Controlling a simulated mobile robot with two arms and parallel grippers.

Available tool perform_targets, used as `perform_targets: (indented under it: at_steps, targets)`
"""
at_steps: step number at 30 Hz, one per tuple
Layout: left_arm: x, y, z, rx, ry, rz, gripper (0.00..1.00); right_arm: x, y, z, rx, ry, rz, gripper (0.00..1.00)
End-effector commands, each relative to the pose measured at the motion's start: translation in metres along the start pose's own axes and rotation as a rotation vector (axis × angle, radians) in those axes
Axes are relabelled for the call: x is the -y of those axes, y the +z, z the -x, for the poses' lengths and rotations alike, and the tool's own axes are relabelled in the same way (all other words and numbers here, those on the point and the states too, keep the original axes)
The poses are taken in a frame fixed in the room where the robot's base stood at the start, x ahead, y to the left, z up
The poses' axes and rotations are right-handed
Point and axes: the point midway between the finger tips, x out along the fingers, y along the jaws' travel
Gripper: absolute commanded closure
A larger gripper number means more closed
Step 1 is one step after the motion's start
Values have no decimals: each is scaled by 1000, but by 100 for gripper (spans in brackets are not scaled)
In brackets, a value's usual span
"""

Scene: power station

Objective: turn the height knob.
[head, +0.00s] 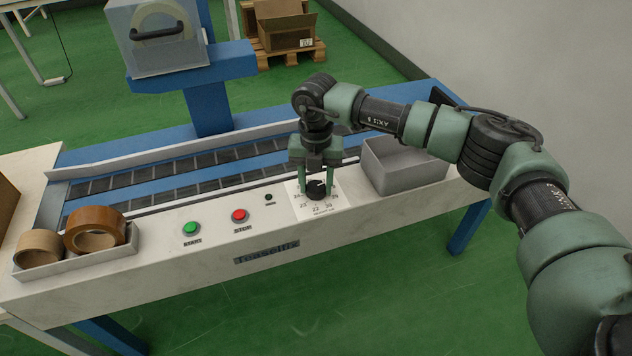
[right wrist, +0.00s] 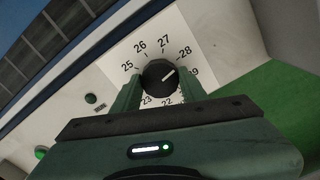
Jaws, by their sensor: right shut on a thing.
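The height knob (head: 316,190) is a small black round knob on a white dial plate (head: 335,203) with printed numbers, on the front panel of the machine. In the right wrist view the knob (right wrist: 159,75) has a white pointer line aimed up and right, toward the mark just below 28. My right gripper (head: 316,186) reaches down over the dial, one green finger on each side of the knob. In the right wrist view the fingers of my right gripper (right wrist: 160,88) are closed around the knob. My left gripper is not in view.
A green START button (head: 191,229) and a red STOP button (head: 239,215) sit left of the dial. A grey open bin (head: 403,165) stands close on its right. Tape rolls (head: 95,229) lie in a tray at the left end. A conveyor runs behind.

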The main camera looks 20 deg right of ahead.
Motion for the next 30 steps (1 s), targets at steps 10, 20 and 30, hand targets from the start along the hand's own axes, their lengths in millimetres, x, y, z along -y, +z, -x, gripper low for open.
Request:
perform_targets:
  at_steps: [10,20,30]
  targets:
    - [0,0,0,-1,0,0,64,0,1,1,3,2,1,35]
    - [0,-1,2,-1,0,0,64,0,1,9,2,2,1,35]
    - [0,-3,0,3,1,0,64,0,1,64,4,3,2,35]
